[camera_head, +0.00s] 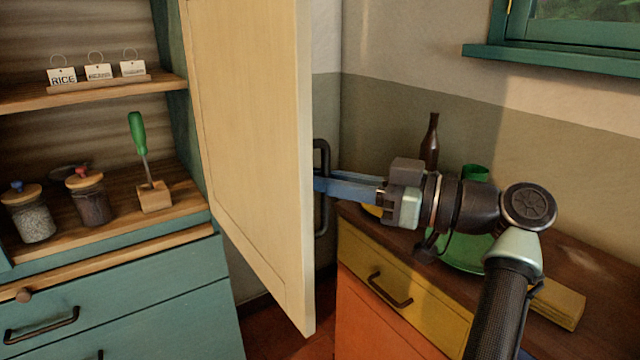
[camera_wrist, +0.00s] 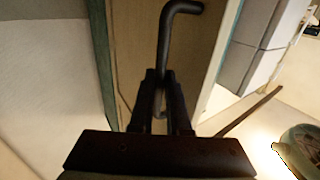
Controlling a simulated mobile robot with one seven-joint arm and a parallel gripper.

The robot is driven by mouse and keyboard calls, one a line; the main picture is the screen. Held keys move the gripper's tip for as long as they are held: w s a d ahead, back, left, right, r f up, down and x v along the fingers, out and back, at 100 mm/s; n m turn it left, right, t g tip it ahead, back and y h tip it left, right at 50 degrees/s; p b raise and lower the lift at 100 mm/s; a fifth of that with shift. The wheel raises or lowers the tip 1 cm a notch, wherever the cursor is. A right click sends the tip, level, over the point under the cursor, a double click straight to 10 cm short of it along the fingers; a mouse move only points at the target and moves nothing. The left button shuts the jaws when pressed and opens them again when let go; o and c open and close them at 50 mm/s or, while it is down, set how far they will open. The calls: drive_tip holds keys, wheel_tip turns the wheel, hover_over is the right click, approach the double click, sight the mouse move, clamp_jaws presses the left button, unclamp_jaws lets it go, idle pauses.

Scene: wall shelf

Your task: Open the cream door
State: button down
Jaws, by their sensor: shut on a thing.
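The cream door (camera_head: 252,130) stands swung well open from the teal cabinet, its free edge toward the counter on the right. Its dark bar handle (camera_head: 322,157) is on the outer face, partly hidden behind the door's edge. My gripper (camera_head: 320,185) reaches in from the right with its blue fingers at the handle. In the wrist view my gripper (camera_wrist: 162,85) is shut on the handle (camera_wrist: 178,20), which runs up from between the fingers. The door's outer face (camera_wrist: 200,60) shows behind it.
Inside the cabinet are jars (camera_head: 88,196), a green screwdriver in a wooden block (camera_head: 154,196) and label cards (camera_head: 97,72). A brown bottle (camera_head: 430,145) and a green plate (camera_head: 462,258) are on the counter (camera_head: 590,255) beneath my arm.

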drive_tip(key=shift+w+d, duration=0.1)
drive_tip(key=shift+w, duration=0.15)
drive_tip(key=shift+r, duration=0.1)
drive_tip(key=c, duration=0.9)
unclamp_jaws()
drive_tip(key=v, duration=1.3)
drive_tip(key=shift+w, duration=0.15)
